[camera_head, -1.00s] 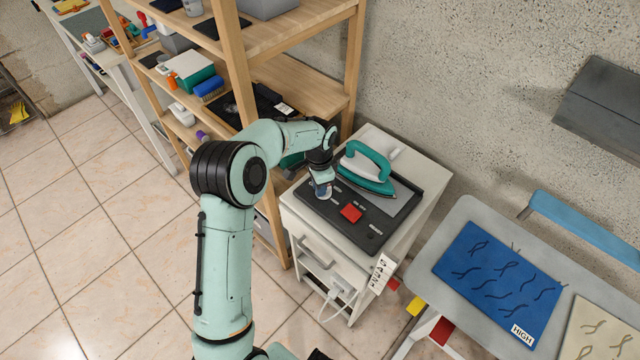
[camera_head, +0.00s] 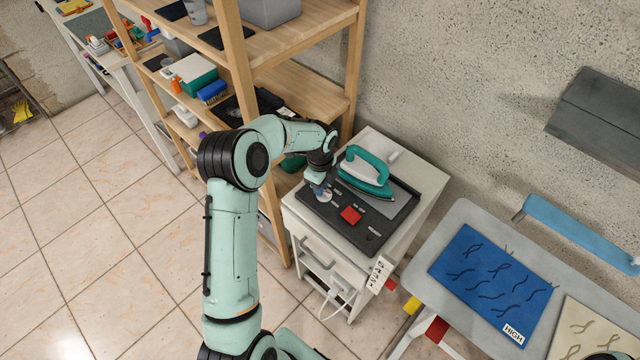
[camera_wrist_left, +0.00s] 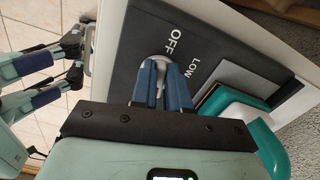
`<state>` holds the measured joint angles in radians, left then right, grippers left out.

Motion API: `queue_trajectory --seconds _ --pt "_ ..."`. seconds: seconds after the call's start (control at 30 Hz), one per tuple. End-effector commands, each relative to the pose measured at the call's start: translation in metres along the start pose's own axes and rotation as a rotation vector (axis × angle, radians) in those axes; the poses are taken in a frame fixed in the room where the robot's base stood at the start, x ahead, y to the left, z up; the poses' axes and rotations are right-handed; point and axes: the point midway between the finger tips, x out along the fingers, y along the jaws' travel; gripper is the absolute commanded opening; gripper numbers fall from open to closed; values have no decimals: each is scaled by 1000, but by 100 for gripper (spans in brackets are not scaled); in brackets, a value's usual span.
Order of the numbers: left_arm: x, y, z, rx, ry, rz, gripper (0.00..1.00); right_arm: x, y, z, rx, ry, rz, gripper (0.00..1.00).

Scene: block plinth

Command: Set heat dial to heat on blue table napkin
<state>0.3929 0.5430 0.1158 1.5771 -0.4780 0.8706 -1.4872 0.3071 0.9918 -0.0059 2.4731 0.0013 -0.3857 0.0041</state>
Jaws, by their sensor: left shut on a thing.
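The heat dial (camera_wrist_left: 158,60) is a pale round knob on the black iron station (camera_head: 372,239), with OFF and LOW printed beside it in the left wrist view. My left gripper (camera_wrist_left: 162,78) is shut on the dial from above. In the head view the left gripper (camera_head: 321,190) covers most of the dial, and I cannot tell where its pointer stands. The blue table napkin (camera_head: 492,281) lies flat on the grey ironing board, with squiggly dark marks and a HIGH label. My right gripper (camera_wrist_left: 72,60) shows at the left of the wrist view, its fingers apart and empty.
A teal iron (camera_head: 366,173) rests on the station, right behind the dial. The wooden shelf (camera_head: 300,85) stands close on the left. A cream napkin (camera_head: 590,328) lies beside the blue one.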

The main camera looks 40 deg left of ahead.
Motion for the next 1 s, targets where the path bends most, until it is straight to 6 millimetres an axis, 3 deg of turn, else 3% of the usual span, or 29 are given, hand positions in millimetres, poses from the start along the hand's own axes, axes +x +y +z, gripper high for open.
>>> queue_trajectory --seconds 0.4,0.97,1.0 --pt "-2 -4 -1 191 0 -6 0 -11 -7 -9 -4 11 -4 43" --pt "-2 -5 -1 222 0 -6 0 -12 -8 -10 -4 12 -4 43" --pt "-2 -5 -1 222 -1 -6 25 -12 -8 -10 -4 12 -4 43"
